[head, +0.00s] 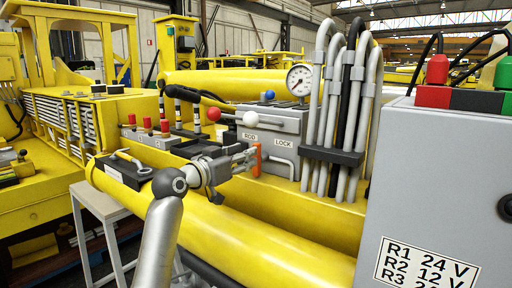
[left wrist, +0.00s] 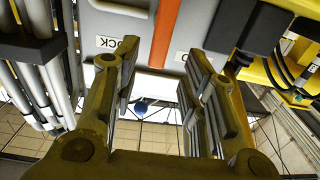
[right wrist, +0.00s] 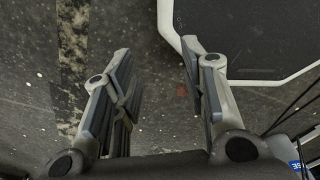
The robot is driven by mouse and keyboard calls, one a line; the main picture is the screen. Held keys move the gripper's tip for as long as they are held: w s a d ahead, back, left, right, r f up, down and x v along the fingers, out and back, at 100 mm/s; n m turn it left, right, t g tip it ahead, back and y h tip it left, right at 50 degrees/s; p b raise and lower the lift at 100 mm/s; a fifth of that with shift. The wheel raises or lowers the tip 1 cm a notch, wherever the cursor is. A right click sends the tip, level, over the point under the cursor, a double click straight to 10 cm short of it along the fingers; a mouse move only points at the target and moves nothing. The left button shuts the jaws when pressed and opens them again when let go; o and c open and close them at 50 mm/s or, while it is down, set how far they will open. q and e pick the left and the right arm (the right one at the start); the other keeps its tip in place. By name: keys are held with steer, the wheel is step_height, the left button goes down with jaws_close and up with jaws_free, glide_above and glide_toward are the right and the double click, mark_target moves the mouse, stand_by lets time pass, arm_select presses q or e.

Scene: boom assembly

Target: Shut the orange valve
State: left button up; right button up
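The orange valve handle (head: 257,159) stands upright on the front of a grey box (head: 275,125), below and between the labels ROD and LOCK. In the left wrist view the orange handle (left wrist: 166,32) is a straight bar running down from the top edge, with the LOCK label upside down beside it. My left gripper (head: 247,160) is at the handle. It is open, and the bar's lower end shows between the fingertips (left wrist: 157,68). I cannot tell whether a finger touches it. My right gripper (right wrist: 157,68) is open and empty above the grey floor, away from the valve.
Grey and black hoses (head: 340,110) and a pressure gauge (head: 300,80) are right of the valve. A large grey cabinet (head: 430,180) fills the right front. A yellow cylinder (head: 260,235) runs below. Red-knobbed levers (head: 148,124) and white and red balls (head: 251,119) stand near.

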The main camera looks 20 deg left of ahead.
mark_target(256, 176)
arm_select(q)
steer(key=p+x, duration=0.1)
steer(key=x, duration=0.5)
steer(key=shift+f+p, duration=0.15)
steer(key=shift+p, duration=0.15)
steer(key=shift+w, duration=0.2)
steer(key=shift+w+d, duration=0.1)
steer(key=shift+f, duration=0.1)
steer(key=c, duration=0.5)
jaws_close()
arm_select(e)
steer(key=shift+w+r, duration=0.8)
steer(key=shift+r, duration=0.2)
